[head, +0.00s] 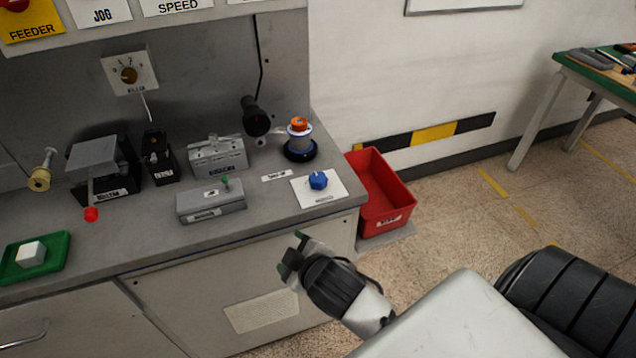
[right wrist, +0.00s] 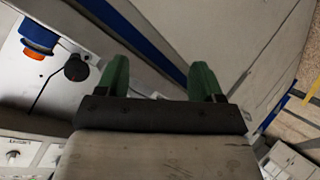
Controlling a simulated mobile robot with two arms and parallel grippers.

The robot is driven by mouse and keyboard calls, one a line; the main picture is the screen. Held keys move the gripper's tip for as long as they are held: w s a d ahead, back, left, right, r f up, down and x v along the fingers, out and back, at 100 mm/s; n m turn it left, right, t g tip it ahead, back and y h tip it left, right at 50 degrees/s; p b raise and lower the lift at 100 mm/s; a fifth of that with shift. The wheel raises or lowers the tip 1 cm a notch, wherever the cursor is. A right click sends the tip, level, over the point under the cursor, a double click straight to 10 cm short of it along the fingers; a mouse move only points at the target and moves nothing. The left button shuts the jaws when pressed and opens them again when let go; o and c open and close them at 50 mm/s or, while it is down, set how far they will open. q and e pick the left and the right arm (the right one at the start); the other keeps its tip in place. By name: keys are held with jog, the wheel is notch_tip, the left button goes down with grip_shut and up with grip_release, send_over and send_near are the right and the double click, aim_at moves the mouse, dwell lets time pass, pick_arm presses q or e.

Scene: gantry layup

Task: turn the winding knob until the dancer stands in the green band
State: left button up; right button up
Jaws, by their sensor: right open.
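The blue winding knob (head: 318,180) sits on a white plate (head: 333,190) near the right front edge of the grey bench. My right gripper (head: 294,256) is in front of the bench, below and apart from the knob. Its two green fingers (right wrist: 161,78) are spread with nothing between them in the right wrist view. A thin bar with a red end (head: 91,214) shows at the left of the bench. I cannot tell which part is the dancer, nor make out its green band. My left gripper is not in view.
A spool with an orange top (head: 299,126) stands behind the knob. A grey box with a green pin (head: 211,201) lies left of it. A red bin (head: 381,193) stands right of the bench. A green tray (head: 61,243) holds a white block.

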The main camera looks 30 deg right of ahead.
jog(key=w+a+r+n+t+y, duration=0.35)
jog(key=r+n, duration=0.25)
jog(key=r, duration=0.2)
jog(key=w+a+r+n+t+y, duration=0.35)
jog(key=r+n+t, duration=0.2)
jog(key=r, duration=0.35)
jog(key=a+r+n+g+y, duration=0.35)
jog(key=n+y, duration=0.45)
jog(key=n, duration=0.4)
jog(key=n+g+h, duration=1.5)
jog(key=n+g, duration=0.2)
jog(key=n, duration=1)
send_over(318, 177)
notch_tip(318, 177, down, 4)
pick_arm(q)
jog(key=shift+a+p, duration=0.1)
jog(key=shift+p, duration=0.2)
pick_arm(e)
notch_tip(318, 177, down, 10)
jog(key=shift+f, duration=0.1)
